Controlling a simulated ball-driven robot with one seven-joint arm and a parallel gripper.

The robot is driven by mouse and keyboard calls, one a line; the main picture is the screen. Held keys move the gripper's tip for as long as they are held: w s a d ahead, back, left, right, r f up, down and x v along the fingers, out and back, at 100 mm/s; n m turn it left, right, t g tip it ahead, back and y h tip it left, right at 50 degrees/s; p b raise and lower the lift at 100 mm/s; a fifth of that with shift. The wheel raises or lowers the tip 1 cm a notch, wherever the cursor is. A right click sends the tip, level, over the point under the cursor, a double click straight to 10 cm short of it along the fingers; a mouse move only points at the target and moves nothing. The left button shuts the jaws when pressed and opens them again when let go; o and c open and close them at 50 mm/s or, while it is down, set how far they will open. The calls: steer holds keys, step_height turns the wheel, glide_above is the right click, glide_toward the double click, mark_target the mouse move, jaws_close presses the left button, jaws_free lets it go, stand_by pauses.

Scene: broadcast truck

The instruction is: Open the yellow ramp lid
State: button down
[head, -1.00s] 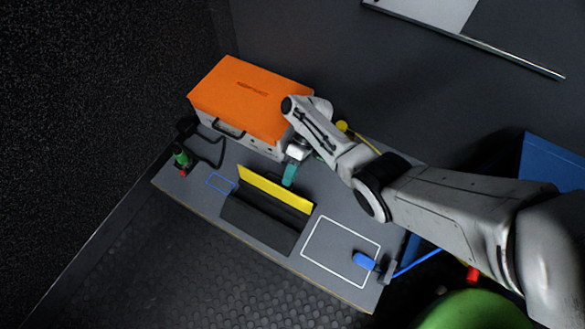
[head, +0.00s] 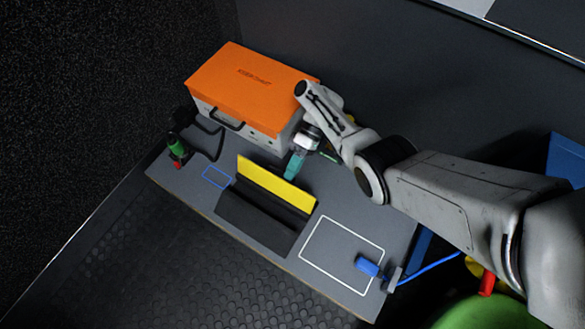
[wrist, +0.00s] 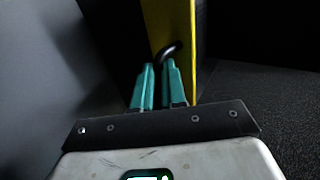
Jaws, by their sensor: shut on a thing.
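The yellow ramp lid (head: 270,184) stands raised, close to upright, above the dark ramp body (head: 253,224) on the grey bench. In the wrist view the lid (wrist: 187,45) shows as a tall panel with a yellow edge, just right of my fingers. A black loop handle (wrist: 172,48) sticks out from the lid at my fingertips. My gripper (head: 291,174) is behind the lid in the head view. In the wrist view its teal fingers (wrist: 158,68) are shut on the handle, with a narrow gap between them. The exact contact at the tips is partly hidden.
An orange-topped case (head: 250,85) stands behind the ramp, close to my gripper. A green and red device (head: 176,150) with a black cable is at the left. A blue outline is left of the lid.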

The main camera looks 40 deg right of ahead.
steer(key=shift+s+f, duration=0.45)
steer(key=shift+f, duration=0.1)
steer(key=c, duration=1.2)
jaws_free()
steer(key=shift+r, duration=0.1)
steer(key=shift+w+b+v, duration=0.15)
steer(key=shift+b+v, duration=0.15)
steer(key=shift+v, duration=2.5)
steer(key=shift+w+b+v, duration=0.2)
steer(key=shift+b+v, duration=0.05)
steer(key=shift+v, duration=2.55)
steer(key=shift+a, duration=0.15)
